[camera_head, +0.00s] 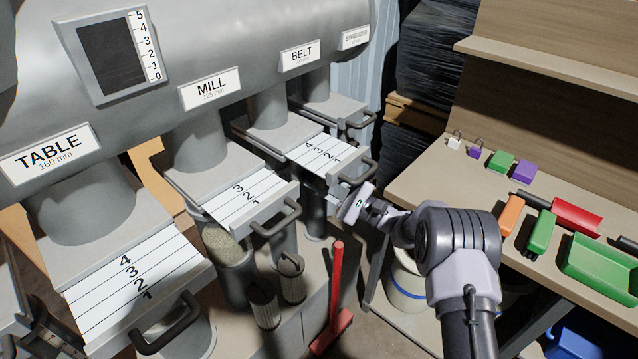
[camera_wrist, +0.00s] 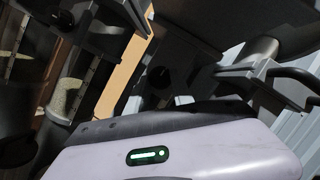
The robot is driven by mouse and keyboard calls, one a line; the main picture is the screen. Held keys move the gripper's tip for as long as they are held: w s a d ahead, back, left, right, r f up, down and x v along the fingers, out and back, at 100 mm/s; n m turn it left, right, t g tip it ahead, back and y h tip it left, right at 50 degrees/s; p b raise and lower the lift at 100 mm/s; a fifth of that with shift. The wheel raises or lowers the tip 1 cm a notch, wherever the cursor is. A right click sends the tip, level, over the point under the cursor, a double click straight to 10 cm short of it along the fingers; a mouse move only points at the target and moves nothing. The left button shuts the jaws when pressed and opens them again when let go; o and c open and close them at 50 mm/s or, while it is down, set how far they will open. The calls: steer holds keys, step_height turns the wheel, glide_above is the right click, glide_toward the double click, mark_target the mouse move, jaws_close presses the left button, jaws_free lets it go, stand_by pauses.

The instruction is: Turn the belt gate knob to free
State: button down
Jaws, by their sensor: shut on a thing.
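The belt gate (camera_head: 318,153) is the numbered slide plate below the BELT label (camera_head: 299,55), with a dark bar handle (camera_head: 364,174) on its front. My gripper (camera_head: 343,200) reaches in from the right and is at the gate's front edge, just below and left of that handle. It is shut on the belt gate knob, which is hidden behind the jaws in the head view. The knob's turned position cannot be told. The wrist view shows mainly my pale gripper housing with a green light; its fingertips are hard to make out.
The mill gate (camera_head: 250,203) and table gate (camera_head: 137,287) stand to the left, with protruding handles. A red upright post (camera_head: 336,285) stands below my arm. The workbench (camera_head: 455,190) at right holds padlocks, colored blocks and a green tray (camera_head: 600,262).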

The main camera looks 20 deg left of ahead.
steer(key=shift+n, duration=0.4)
steer(key=c, duration=1.1)
jaws_free()
steer(key=p+v, duration=0.4)
steer(key=v, duration=1.3)
steer(key=shift+w+d, duration=0.15)
steer(key=shift+d, duration=0.15)
